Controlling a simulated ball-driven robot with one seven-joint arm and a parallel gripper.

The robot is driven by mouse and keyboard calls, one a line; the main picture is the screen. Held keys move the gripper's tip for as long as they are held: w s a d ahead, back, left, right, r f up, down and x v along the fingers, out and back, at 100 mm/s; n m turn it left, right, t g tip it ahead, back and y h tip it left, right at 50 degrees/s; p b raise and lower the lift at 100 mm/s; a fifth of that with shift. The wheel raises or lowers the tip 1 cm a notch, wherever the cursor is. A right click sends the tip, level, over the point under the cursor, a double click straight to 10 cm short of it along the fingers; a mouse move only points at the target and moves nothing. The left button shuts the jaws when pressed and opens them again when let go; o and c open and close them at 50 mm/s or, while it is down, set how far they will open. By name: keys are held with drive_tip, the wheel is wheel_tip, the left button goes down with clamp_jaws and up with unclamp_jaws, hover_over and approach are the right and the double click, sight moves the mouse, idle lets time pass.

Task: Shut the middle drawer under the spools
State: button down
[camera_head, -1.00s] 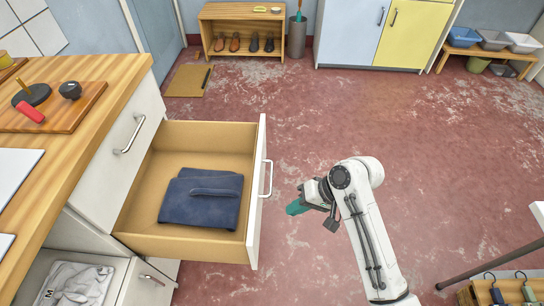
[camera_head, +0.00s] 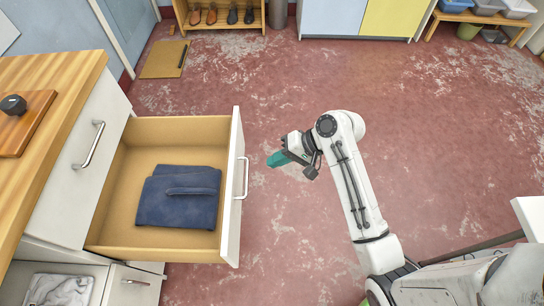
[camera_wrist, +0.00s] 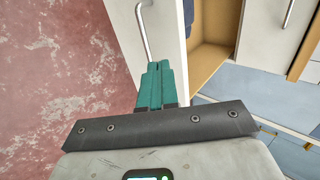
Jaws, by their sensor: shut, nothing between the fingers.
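The middle drawer (camera_head: 232,190) stands pulled out of the white cabinet, with a white front, tan inner walls and a silver bar handle (camera_head: 243,178). A folded dark blue cloth (camera_head: 180,205) lies in it. My gripper (camera_head: 272,160), with teal fingers, is shut and empty, to the right of the drawer front near the handle's far end, apparently apart from it. In the wrist view, the shut fingers (camera_wrist: 158,68) point towards the white drawer front (camera_wrist: 168,30), with the handle (camera_wrist: 145,32) just beyond them. No spools can be made out clearly.
A closed drawer (camera_head: 85,150) is above. A wooden counter (camera_head: 50,85) carries a board (camera_head: 30,125) with a dark knob (camera_head: 13,104). The red floor (camera_head: 300,80) beyond my arm is clear.

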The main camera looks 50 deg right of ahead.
sight(233, 172)
drive_tip(key=x, duration=0.3)
drive_tip(key=r+x, duration=0.1)
drive_tip(key=x, duration=0.2)
drive_tip(key=w+a+b+x, duration=0.1)
drive_tip(key=x, duration=0.2)
drive_tip(key=shift+w+a, duration=0.6)
drive_tip(key=shift+w+a, duration=0.35)
drive_tip(key=w+a+b, duration=0.8)
drive_tip(key=w+a, duration=1.5)
drive_tip(key=shift+a, duration=0.2)
drive_tip(key=shift+w, duration=0.1)
